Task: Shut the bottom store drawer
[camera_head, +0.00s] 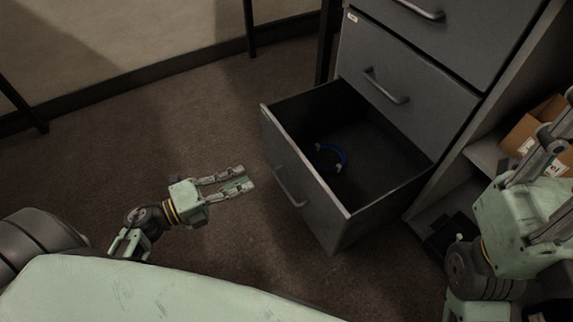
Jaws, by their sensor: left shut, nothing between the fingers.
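The bottom store drawer (300,165) is pulled well out of the grey cabinet (415,105). Its front panel faces lower left and carries a bar handle (288,187). A blue ring-shaped object (343,158) lies inside on the dark drawer floor. My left gripper (246,177) is shut and empty, a short way left of the drawer front and pointing toward it, not visibly touching it. My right gripper (565,150) is at the right edge, right of the drawer; its fingertips are partly cut off, so its opening is unclear.
Closed drawers with handles (386,86) sit above the open one. An open shelf at the right holds a cardboard box (530,128). Dark thin legs stand by the wall at the back. The carpet (130,140) left of the drawer is clear.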

